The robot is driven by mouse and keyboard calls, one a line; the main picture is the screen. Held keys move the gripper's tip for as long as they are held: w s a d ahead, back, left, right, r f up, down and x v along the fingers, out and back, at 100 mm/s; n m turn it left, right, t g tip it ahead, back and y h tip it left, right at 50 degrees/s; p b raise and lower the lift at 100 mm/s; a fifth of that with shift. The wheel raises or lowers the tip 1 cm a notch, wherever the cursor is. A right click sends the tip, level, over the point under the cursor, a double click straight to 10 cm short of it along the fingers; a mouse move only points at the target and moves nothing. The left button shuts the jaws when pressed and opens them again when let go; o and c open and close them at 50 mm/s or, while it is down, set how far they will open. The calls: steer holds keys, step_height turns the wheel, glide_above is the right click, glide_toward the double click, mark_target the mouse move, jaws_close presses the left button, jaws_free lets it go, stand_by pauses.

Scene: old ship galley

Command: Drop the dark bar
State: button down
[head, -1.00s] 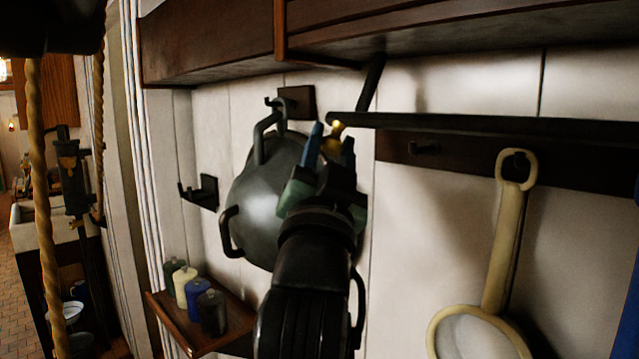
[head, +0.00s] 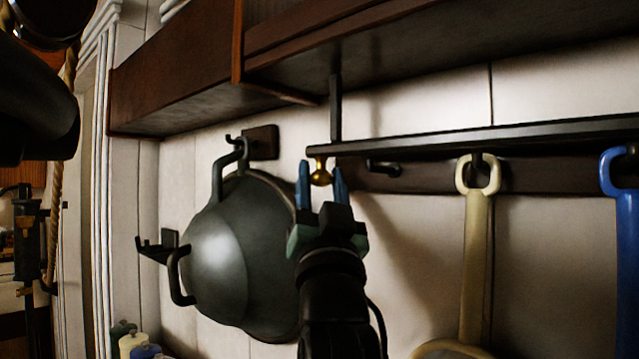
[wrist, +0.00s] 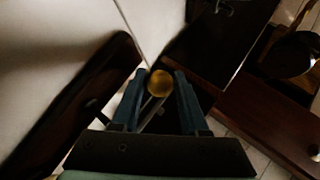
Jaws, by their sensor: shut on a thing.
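The dark bar (head: 480,137) runs roughly level along the wall below the wooden cabinet, in front of the hook rail. A small brass knob (head: 320,172) hangs at its left end; it also shows in the wrist view (wrist: 160,83). My gripper (head: 321,180) points up at this end, its blue fingers on either side of the knob. In the wrist view the knob sits between my fingertips (wrist: 159,88), and my gripper is shut on it. A dark upright bracket (head: 335,108) rises just above the bar's left end.
A large dark pan (head: 225,255) hangs on the wall close left of my gripper. Behind the bar is the hook rail (head: 530,178), with a cream-handled utensil (head: 475,255) and a blue one (head: 627,250) hanging. The cabinet (head: 400,50) overhangs above. Jars (head: 130,342) stand low at left.

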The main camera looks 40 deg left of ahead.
steer(key=shift+d+r, duration=0.25)
steer(key=shift+r, duration=0.15)
steer(key=c, duration=0.5)
jaws_free()
steer(key=shift+w, duration=0.1)
steer(key=shift+a, duration=0.1)
steer(key=shift+f, duration=0.1)
steer(key=shift+s+f, duration=0.25)
steer(key=shift+f, duration=0.05)
steer(key=b+v, duration=0.4)
steer(key=v, duration=0.8)
steer(key=shift+d+f+h, duration=0.25)
steer(key=shift+f+h, duration=0.05)
steer(key=shift+f, duration=0.05)
